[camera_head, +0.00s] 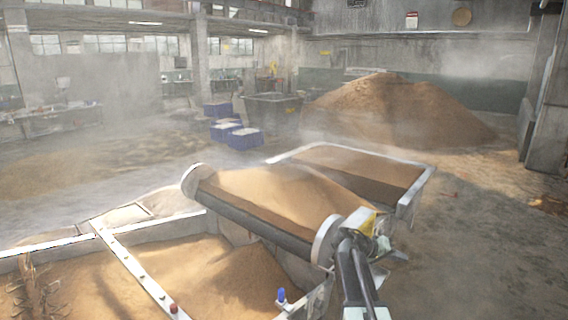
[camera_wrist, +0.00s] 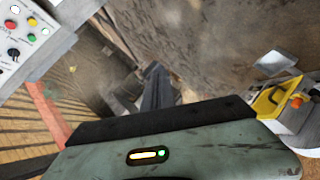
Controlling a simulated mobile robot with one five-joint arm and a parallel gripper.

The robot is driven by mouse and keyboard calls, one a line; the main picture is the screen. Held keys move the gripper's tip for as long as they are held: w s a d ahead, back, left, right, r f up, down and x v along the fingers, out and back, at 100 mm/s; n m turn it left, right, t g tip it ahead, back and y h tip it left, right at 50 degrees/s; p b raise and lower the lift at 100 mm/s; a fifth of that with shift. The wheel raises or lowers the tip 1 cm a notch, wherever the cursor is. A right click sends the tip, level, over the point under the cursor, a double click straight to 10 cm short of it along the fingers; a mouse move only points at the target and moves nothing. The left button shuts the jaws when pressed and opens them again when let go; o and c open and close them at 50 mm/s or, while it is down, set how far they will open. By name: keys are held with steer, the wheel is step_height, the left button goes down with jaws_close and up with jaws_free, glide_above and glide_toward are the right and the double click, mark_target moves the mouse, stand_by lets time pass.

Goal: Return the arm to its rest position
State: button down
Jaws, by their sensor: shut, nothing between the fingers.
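My arm (camera_head: 352,275) reaches up from the bottom edge of the head view, right of centre. Its far end lies in front of the right end of the conveyor roller, beside a yellow-and-white machine part. I cannot tell from the picture whether it touches them. In the wrist view my gripper (camera_wrist: 156,72) shows as dark fingers beyond the green wrist housing. The fingers are together with nothing between them. Its fingertips in the head view are hard to pick out against the machine.
A grain-covered conveyor (camera_head: 265,238) and a metal grain bin (camera_head: 135,262) stand close on the left. A control panel (camera_wrist: 30,32) and a yellow machine part (camera_wrist: 270,100) flank the wrist view. Blue crates (camera_head: 245,140) and a grain heap (camera_head: 390,105) are farther back. Floor at right is mostly clear.

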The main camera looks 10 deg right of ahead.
steer(key=s+a+f+n+t+y+b, duration=0.1)
steer(key=s+a+f+y, duration=0.2)
steer(key=a+f, duration=0.5)
steer(key=s+a+f+n+y+b, duration=0.1)
steer(key=s+a+f+y+b, duration=0.3)
steer(key=a, duration=0.8)
steer(key=s+a+f+n+y, duration=0.1)
steer(key=s+a+y, duration=0.1)
steer(key=a, duration=0.3)
steer(key=s+a+f+n+g+y+p, duration=0.1)
steer(key=s+a+f+y, duration=0.1)
steer(key=a, duration=0.3)
steer(key=s+a+f+n+y+p, duration=0.1)
steer(key=s+a+f, duration=0.1)
steer(key=a, duration=0.4)
steer(key=shift+s+f+y, duration=0.25)
steer(key=shift+s+y, duration=0.15)
steer(key=shift+s, duration=0.4)
steer(key=c, duration=1.4)
jaws_free()
steer(key=shift+c, duration=0.2)
